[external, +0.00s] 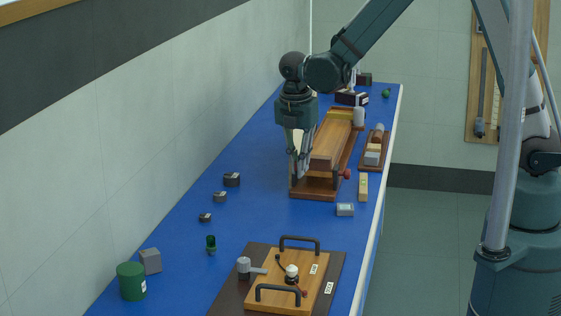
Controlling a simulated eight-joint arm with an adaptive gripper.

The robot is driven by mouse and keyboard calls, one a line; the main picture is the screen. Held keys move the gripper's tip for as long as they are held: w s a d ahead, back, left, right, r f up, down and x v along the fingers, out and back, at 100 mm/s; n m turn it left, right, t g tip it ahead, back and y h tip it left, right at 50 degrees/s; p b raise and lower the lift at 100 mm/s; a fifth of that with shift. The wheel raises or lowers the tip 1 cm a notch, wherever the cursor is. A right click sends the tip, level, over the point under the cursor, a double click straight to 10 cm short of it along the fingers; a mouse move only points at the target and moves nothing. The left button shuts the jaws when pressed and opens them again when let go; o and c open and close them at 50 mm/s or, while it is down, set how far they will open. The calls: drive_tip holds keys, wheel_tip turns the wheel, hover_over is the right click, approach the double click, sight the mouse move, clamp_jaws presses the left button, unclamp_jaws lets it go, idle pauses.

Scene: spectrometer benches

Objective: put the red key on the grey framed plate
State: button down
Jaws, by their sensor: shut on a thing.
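My gripper (300,174) points down in the external view, over the near left end of the long wooden apparatus (328,153). Its fingers look close together, but what they hold is too small and hidden to make out. A small red knob-like thing (345,174) is at the right side of the wooden apparatus, apart from my fingers. Another small red spot (304,293) shows on the wooden board with black handles. I cannot tell whether either is the red key. I cannot clearly identify the grey framed plate.
The wooden board (264,298) with two black handles lies on a dark mat (231,290) at the front. A wooden tray (384,160) with blocks lies right of the apparatus. A green canister (131,281) and small blocks stand left.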

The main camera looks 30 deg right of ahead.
wheel_tip(320, 180, up, 2)
drive_tip(key=n+b, duration=0.2)
drive_tip(key=b, duration=0.1)
hover_over(344, 204)
drive_tip(key=shift+s+a+r, duration=0.15)
drive_tip(key=shift+a, duration=0.05)
idle(0.4)
drive_tip(key=shift+f, duration=2.95)
drive_tip(key=shift+f, duration=0.1)
drive_tip(key=shift+f+b, duration=0.35)
drive_tip(key=shift+f, duration=1.65)
drive_tip(key=shift+f, duration=0.15)
drive_tip(key=c, duration=2.9)
unclamp_jaws()
drive_tip(key=o, duration=0.3)
